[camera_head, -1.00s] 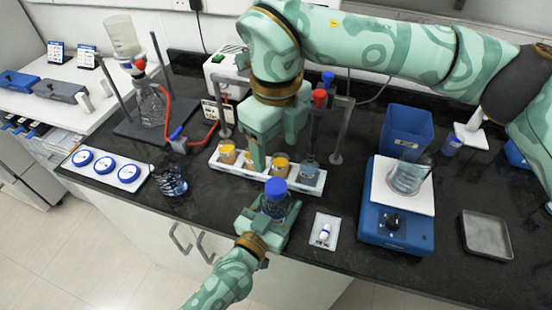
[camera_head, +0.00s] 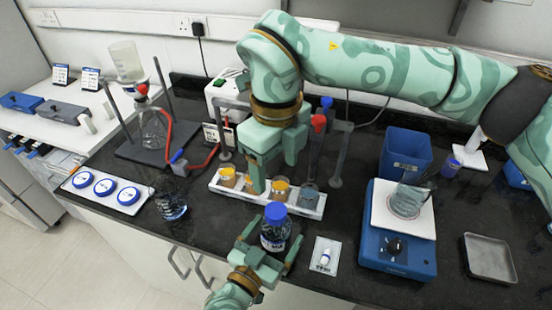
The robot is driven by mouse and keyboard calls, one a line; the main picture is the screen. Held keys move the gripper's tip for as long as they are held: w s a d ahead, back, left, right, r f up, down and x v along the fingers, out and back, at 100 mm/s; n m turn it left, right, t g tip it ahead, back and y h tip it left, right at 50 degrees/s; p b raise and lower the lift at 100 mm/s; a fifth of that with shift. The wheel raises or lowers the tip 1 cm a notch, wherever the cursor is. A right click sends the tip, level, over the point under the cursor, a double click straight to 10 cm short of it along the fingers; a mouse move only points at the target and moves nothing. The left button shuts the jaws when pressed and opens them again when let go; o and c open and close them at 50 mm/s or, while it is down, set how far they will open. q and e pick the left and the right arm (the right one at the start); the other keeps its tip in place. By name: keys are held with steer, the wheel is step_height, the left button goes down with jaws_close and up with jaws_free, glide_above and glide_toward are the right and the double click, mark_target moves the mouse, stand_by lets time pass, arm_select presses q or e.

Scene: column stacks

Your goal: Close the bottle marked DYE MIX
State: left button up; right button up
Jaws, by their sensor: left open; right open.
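A dark glass bottle with a blue cap (camera_head: 276,213) and a white label (camera_head: 272,241) stands upright near the front edge of the bench. The label is too small to read, and I cannot tell how tightly the cap sits. My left gripper (camera_head: 269,243) is open, its fingers low on either side of this bottle. My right gripper (camera_head: 273,170) is open, pointing down over the rack of jars behind the bottle, holding nothing that I can see. Another dark glass vessel (camera_head: 172,203) stands further left; its marking is unreadable.
A white rack (camera_head: 315,207) holds several jars behind the bottle. A white card with a small item (camera_head: 323,254) lies to the right, then a blue stirrer (camera_head: 397,250) bearing a beaker (camera_head: 408,201). Three blue-ringed discs (camera_head: 104,187) lie left. A metal tray (camera_head: 490,258) is far right.

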arm_select(q)
steer(key=v, duration=1.4)
steer(key=shift+p, duration=0.35)
steer(key=shift+s+r, duration=0.1)
